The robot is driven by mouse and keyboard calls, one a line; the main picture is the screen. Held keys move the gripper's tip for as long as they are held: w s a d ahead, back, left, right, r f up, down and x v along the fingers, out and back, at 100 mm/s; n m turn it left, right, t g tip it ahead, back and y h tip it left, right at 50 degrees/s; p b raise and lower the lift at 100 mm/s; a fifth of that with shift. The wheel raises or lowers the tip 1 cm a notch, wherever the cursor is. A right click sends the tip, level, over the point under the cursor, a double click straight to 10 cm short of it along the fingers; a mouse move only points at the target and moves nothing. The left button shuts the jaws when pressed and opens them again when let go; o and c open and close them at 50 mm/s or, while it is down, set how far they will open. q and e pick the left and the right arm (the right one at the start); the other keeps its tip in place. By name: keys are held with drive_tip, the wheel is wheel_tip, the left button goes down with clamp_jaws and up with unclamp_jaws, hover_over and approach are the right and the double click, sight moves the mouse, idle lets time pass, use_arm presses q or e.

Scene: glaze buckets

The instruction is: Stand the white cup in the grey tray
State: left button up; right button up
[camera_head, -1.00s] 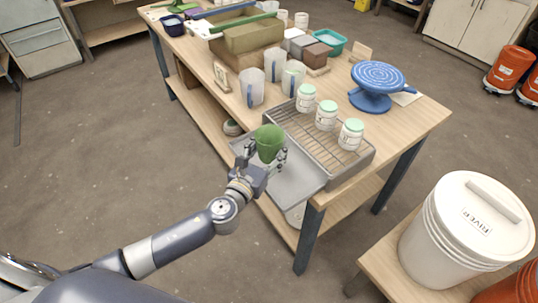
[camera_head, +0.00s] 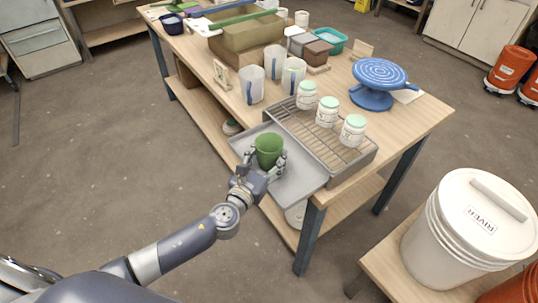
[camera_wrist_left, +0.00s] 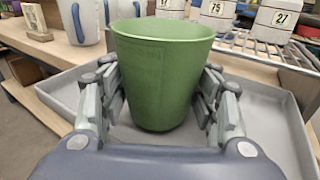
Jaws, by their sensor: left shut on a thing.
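The cup in my left gripper is green, not white; it shows in the head view (camera_head: 268,152) and the left wrist view (camera_wrist_left: 163,75). It is upright with its open mouth up. My left gripper (camera_head: 264,162) is shut on its sides, one finger on each side. The grey tray (camera_head: 300,182) lies at the near edge of the table, and its raised rim also shows in the left wrist view (camera_wrist_left: 285,105). The cup is over the tray's left part; I cannot tell whether its base touches the tray floor. My right gripper is out of view.
A wire rack (camera_head: 318,138) with several mint-lidded jars (camera_head: 327,113) stands just behind the tray. White jugs with blue handles (camera_head: 251,86) stand behind to the left. A blue turntable (camera_head: 372,90) is at the right. The tray's right part is bare.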

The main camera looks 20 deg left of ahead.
use_arm(q)
drive_tip(key=o, duration=1.3)
drive_tip(key=shift+c, duration=0.2)
drive_tip(key=shift+f, duration=0.1)
drive_tip(key=shift+r+p, duration=0.55)
drive_tip(key=shift+r, duration=0.1)
drive_tip(key=s+a+b, duration=0.1)
drive_tip(key=s, duration=1.1)
drive_tip(key=shift+a+r+b, duration=0.3)
drive_tip(key=shift+a, duration=0.1)
